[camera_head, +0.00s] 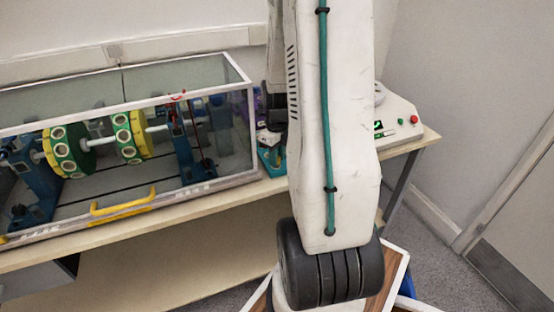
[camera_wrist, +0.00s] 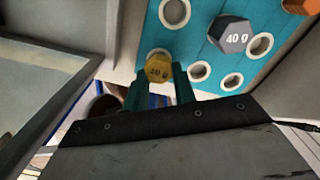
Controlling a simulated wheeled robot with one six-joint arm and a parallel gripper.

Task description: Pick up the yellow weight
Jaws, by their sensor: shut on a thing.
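The yellow weight (camera_wrist: 158,65), marked 20 g, sits between the two dark green fingers of my gripper (camera_wrist: 160,80) in the wrist view. My gripper is shut on it. The teal holder (camera_wrist: 200,45) with white-rimmed round holes lies just beyond and to the right of the weight. I cannot tell whether the weight is clear of its hole. In the head view my arm hides the fingers and the yellow weight; only a bit of the teal holder (camera_head: 267,160) shows on the table.
A grey 40 g weight (camera_wrist: 231,34) and part of an orange weight (camera_wrist: 300,5) sit in the holder. A clear-walled case (camera_head: 245,125) with a rotor fills the table's left. A control box (camera_head: 400,125) with red and green buttons stands at the right.

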